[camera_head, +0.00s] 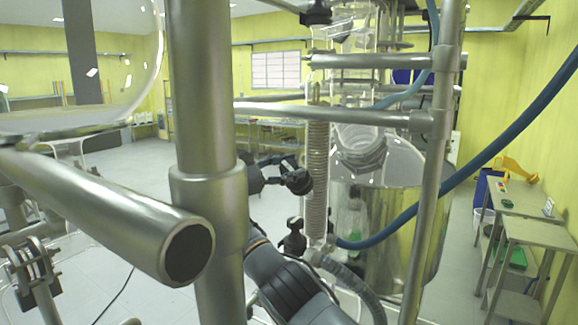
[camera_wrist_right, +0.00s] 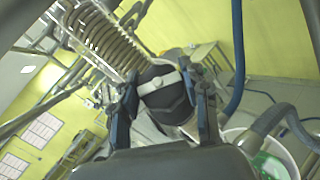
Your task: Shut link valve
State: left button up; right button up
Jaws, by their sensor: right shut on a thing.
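My right gripper (camera_head: 288,174) reaches past the thick steel post to the glass coil column (camera_head: 317,170) in the head view. In the right wrist view, my right gripper (camera_wrist_right: 165,100) has a finger on each side of a black valve knob (camera_wrist_right: 163,88) with a grey band, and is shut on it. This knob sits beside the coil column (camera_wrist_right: 100,38). In the head view the grasp is small and dark, and the knob's turn angle cannot be told. Another black knob (camera_head: 294,240) shows lower on the column. My left gripper is not in view.
The thick steel post (camera_head: 200,120) and a horizontal steel tube (camera_head: 110,215) stand close in front. A blue hose (camera_head: 480,160) crosses at the right. Metal tables (camera_head: 520,225) stand at far right.

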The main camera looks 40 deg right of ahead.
jog(key=shift+m+g+y+p, duration=0.35)
jog(key=shift+m+g, duration=0.25)
jog(key=shift+m, duration=0.2)
jog(key=o, duration=1.2)
jog(key=shift+c, duration=0.2)
jog(key=shift+f+n+t+b, duration=0.1)
jog(key=shift+n+t+b, duration=0.2)
jog(key=shift+n+b, duration=0.1)
